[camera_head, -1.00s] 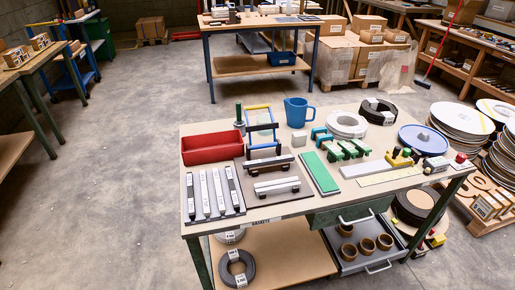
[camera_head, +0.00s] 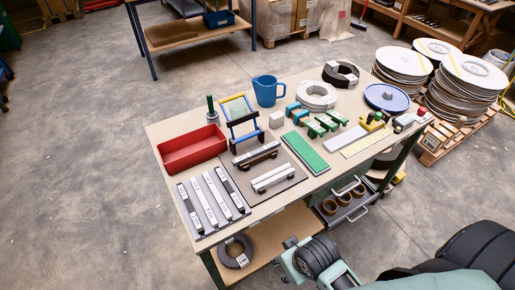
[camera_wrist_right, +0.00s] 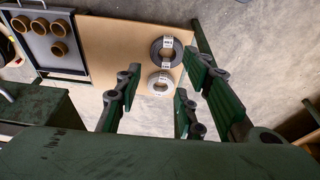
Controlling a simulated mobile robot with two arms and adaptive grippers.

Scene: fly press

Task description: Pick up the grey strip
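A light grey flat strip (camera_head: 345,139) lies on the workbench between the green strip (camera_head: 306,153) and the yellowish strip (camera_head: 365,141). Several narrow strips in grey, white and black (camera_head: 203,199) lie side by side at the bench's front left corner, so I cannot tell for sure which one is meant. My right gripper (camera_head: 303,260) is in front of the bench's near edge, apart from all strips. In the right wrist view its fingers (camera_wrist_right: 160,102) are spread and empty, facing the lower shelf. My left gripper is not in view.
The workbench (camera_head: 250,208) also holds a red bin (camera_head: 192,149), a blue jug (camera_head: 267,90), a blue-yellow frame (camera_head: 238,117), coils (camera_head: 317,95) and green blocks (camera_head: 320,124). An open drawer with brown rings (camera_head: 329,207) juts out below. Floor at left is clear.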

